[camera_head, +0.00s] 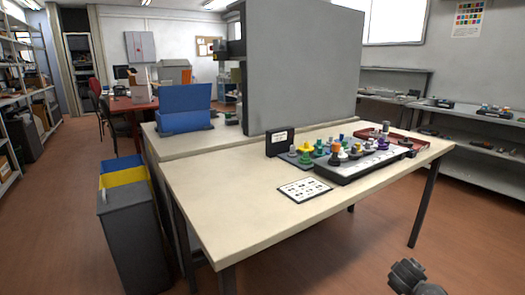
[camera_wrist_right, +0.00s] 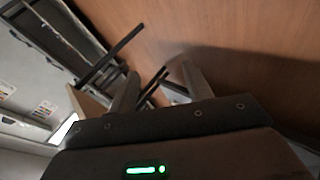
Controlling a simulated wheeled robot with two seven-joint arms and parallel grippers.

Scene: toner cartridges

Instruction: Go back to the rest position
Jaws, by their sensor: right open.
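My right gripper (camera_head: 408,274) shows at the bottom right of the head view, in front of the table and over the floor, apart from everything. In the right wrist view my right gripper (camera_wrist_right: 160,78) has its two fingers spread with nothing between them. Beyond them are the brown floor and dark thin legs or bars. My left gripper is not in view. Several coloured toner cartridges (camera_head: 306,148) stand grouped on the table (camera_head: 225,205), some in a grey-black tray (camera_head: 352,168). A white card with dark marks (camera_head: 305,190) lies in front of them.
Grey bins (camera_head: 132,240) stand left of the table. Shelves (camera_head: 470,165) line the right wall. The floor in front right is clear.

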